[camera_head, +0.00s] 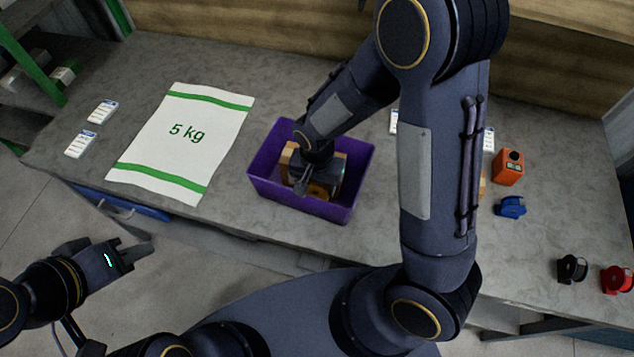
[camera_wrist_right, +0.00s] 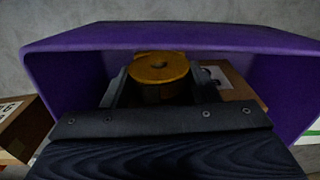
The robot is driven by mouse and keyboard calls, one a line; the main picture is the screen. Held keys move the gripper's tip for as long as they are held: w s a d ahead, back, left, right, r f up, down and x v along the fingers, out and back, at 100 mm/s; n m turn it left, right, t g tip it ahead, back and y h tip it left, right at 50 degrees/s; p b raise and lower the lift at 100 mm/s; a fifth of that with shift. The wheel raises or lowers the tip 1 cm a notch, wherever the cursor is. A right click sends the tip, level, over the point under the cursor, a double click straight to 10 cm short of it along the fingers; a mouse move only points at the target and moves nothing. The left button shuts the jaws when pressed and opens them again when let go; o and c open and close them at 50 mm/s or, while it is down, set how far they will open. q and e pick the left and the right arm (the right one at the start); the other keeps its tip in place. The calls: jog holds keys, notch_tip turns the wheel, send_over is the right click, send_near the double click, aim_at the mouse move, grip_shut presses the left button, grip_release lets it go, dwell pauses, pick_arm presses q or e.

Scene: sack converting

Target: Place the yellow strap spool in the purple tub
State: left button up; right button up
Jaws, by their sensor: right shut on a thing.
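The purple tub (camera_head: 355,165) stands on the grey bench in the middle of the head view; its wall also fills the right wrist view (camera_wrist_right: 190,38). My right gripper (camera_head: 312,187) is down inside the tub. It is shut on the yellow strap spool (camera_wrist_right: 160,70), which sits between its fingers in the right wrist view. In the head view the spool (camera_head: 318,191) is partly hidden by the gripper. Whether the spool touches the tub floor cannot be told. My left gripper (camera_head: 138,254) is off the bench's front at lower left, its fingers apart and empty.
Brown blocks or boxes (camera_head: 287,158) also lie in the tub beside my gripper. A white 5 kg sack (camera_head: 185,140) lies left of the tub. An orange device (camera_head: 508,167), a blue spool (camera_head: 511,207), a black spool (camera_head: 571,268) and a red spool (camera_head: 616,280) stand at right.

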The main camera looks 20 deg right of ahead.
jog(key=shift+f+b, duration=0.65)
jog(key=o, duration=1)
jog(key=shift+r, duration=0.1)
